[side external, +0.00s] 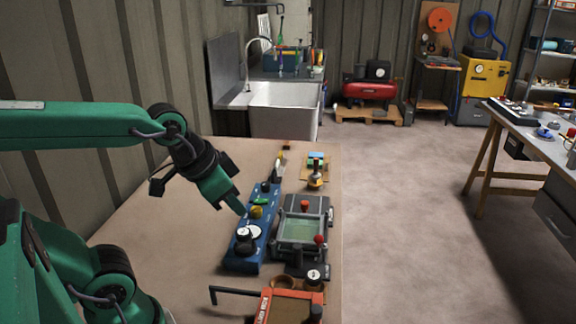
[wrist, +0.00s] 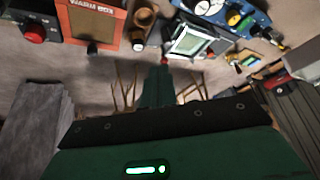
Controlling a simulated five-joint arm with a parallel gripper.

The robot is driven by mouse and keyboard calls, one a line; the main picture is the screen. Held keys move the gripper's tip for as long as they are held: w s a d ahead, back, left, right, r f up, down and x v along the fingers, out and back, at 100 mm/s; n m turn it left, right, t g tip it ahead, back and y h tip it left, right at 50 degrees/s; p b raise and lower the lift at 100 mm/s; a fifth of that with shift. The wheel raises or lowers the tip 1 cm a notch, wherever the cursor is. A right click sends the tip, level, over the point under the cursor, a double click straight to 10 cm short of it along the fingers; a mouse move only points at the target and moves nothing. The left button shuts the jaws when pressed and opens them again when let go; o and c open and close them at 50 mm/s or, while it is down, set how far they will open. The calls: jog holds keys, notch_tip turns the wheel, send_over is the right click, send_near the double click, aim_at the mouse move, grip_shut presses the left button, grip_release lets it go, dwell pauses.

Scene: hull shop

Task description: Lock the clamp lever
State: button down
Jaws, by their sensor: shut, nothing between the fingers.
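My gripper (side external: 238,208) is shut and empty. In the side view it points down over the left side of the blue control panel (side external: 240,262). Its fingers show in the wrist view (wrist: 160,72). A small board (side external: 322,180) near the table's far end holds a blue-green block (side external: 317,157) and an upright metal fitting with a reddish handle (side external: 316,167); this looks like the clamp and its lever, apart from my gripper. I cannot tell whether the lever is locked. A grey framed device (side external: 300,228) with red ball knobs stands right of the panel.
The panel carries several knobs, including a yellow one (side external: 257,212), and a pale lever (side external: 278,168) at its far end. An orange box (side external: 290,308) with a dark bent bar stands at the near edge. The table's left side (side external: 190,215) is bare.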

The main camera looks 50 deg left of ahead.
jog(key=w+d+f+m+h, duration=0.1)
jog(key=w+d+f+m, duration=0.3)
jog(key=w+m, duration=0.4)
jog(key=shift+w+d+f, duration=0.2)
jog(key=shift+d+f, duration=0.2)
jog(key=shift+d, duration=0.25)
jog(key=shift+f, duration=0.1)
jog(key=w+a+f, duration=0.1)
jog(key=w+f, duration=0.7)
jog(key=f, duration=0.1)
jog(key=shift+a+f+y, duration=0.3)
jog(key=shift+a+f, duration=0.1)
dwell(0.4)
